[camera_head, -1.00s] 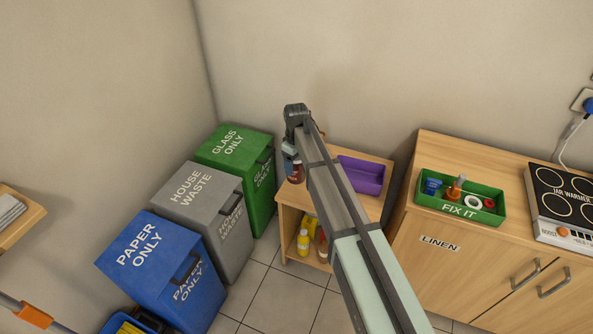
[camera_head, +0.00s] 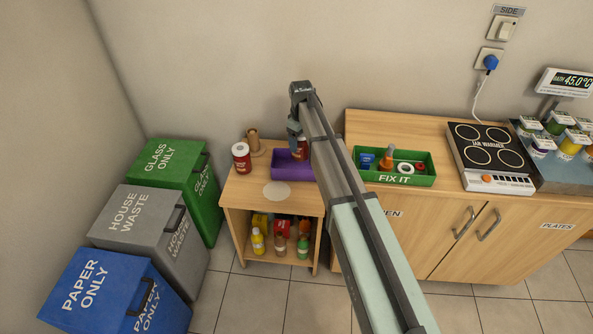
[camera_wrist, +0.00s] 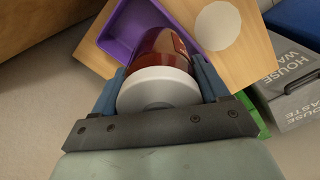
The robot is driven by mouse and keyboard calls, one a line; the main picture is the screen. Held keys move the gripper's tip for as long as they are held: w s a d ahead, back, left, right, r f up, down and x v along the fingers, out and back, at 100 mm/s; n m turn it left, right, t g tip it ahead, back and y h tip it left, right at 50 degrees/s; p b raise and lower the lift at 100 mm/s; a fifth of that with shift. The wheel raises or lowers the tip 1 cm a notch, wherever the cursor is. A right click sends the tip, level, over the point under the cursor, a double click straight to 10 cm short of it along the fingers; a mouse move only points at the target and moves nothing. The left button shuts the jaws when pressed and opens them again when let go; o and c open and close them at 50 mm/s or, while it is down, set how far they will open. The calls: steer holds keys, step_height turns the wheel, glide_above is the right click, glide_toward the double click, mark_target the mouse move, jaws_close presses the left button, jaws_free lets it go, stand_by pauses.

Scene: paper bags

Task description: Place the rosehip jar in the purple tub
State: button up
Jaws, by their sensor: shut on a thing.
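My gripper (camera_head: 296,146) is shut on a dark red jar with a white lid, taken as the rosehip jar (camera_head: 303,149); its label cannot be read. The wrist view shows the jar (camera_wrist: 165,46) between the two blue fingers, lid towards the camera. The purple tub (camera_head: 290,173) stands at the back right of the small wooden cabinet. The jar is held over or just above the tub's right part; the arm hides that end. In the wrist view the tub (camera_wrist: 122,30) shows behind and left of the jar.
Another red jar with a white lid (camera_head: 241,157) and a brown wooden object (camera_head: 254,143) stand left of the tub. A pale round mat (camera_head: 277,191) lies in front. The green FIX IT tray (camera_head: 405,178) is on the counter to the right. Bins (camera_head: 178,185) stand left.

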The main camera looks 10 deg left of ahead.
steer(key=shift+w+d+f+n, duration=0.5)
steer(key=shift+f+n, duration=0.35)
steer(key=shift+f, duration=0.75)
steer(key=shift+w+d+f+n, duration=0.35)
steer(key=shift+d+f+n, duration=0.35)
steer(key=shift+f, duration=0.95)
steer(key=shift+w+d+f+n, duration=0.4)
steer(key=shift+f+n, duration=0.55)
steer(key=shift+f, duration=0.65)
steer(key=shift+f, duration=0.1)
steer(key=o, duration=1.3)
step_height(320, 180, up, 12)
